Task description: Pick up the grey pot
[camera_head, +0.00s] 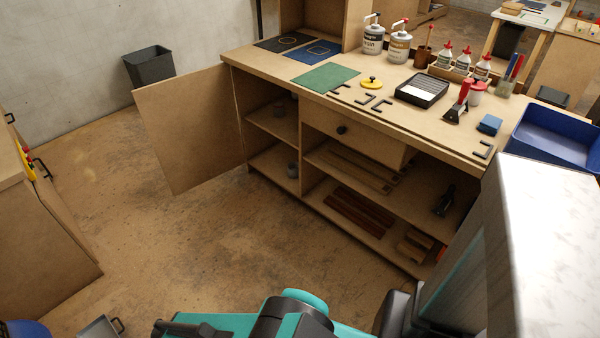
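Teal and black parts of my own arm show at the bottom of the view, well apart from the cupboard. I cannot make out my gripper's fingers.
The cupboard door (192,130) stands open to the left. A drawer (355,130) sticks out right of the cupboard. The worktop (262,66) carries cans, bottles and a tray. The floor (200,235) before the cupboard is clear. A bench (40,230) stands left.

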